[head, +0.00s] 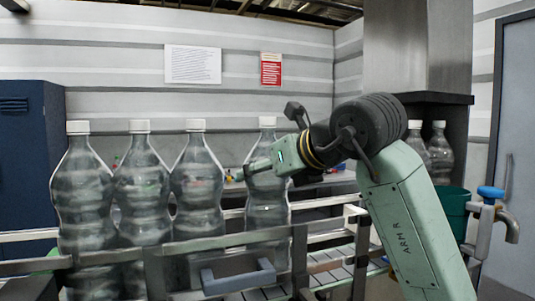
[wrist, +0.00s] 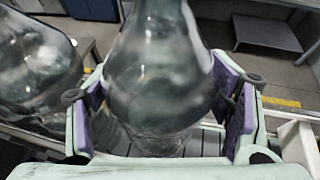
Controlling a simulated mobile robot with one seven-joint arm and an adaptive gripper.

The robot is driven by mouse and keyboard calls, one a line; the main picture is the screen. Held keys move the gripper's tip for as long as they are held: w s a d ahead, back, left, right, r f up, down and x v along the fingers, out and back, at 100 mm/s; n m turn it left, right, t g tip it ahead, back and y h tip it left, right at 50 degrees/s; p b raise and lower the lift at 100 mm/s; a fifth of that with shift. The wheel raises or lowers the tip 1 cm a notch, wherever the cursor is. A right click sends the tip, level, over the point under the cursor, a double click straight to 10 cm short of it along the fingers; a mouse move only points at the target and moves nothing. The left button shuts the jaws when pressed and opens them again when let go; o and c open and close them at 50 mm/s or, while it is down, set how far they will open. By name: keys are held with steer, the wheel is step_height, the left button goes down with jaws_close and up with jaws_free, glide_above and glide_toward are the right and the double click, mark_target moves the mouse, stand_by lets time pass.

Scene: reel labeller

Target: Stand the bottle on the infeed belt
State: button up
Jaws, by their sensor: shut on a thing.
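A clear ribbed bottle with a white cap (head: 268,205) stands upright at the right end of a row of similar bottles in the head view. My gripper (head: 252,170) reaches it from the right at its upper body and is shut on it. In the wrist view the same bottle (wrist: 160,70) fills the space between the purple-padded fingers of my gripper (wrist: 160,110). Its base is hidden behind metal rails, so I cannot tell what it rests on. A slatted grey belt surface (head: 330,282) shows low behind the rails.
Several like bottles (head: 140,190) stand close together to the left; one (wrist: 35,75) is near my gripper in the wrist view. Metal rails (head: 170,248) run across the front. Two more bottles (head: 440,155), a green bin (head: 452,212) and a blue-handled tap (head: 492,205) are at the right.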

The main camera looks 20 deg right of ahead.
stand_by(0.4)
steer(key=o, duration=2)
steer(key=shift+s+f, duration=0.1)
steer(key=shift+f, duration=0.1)
steer(key=shift+r, duration=0.1)
steer(key=b+v, duration=0.3)
steer(key=v, duration=0.9)
steer(key=shift+b, duration=0.4)
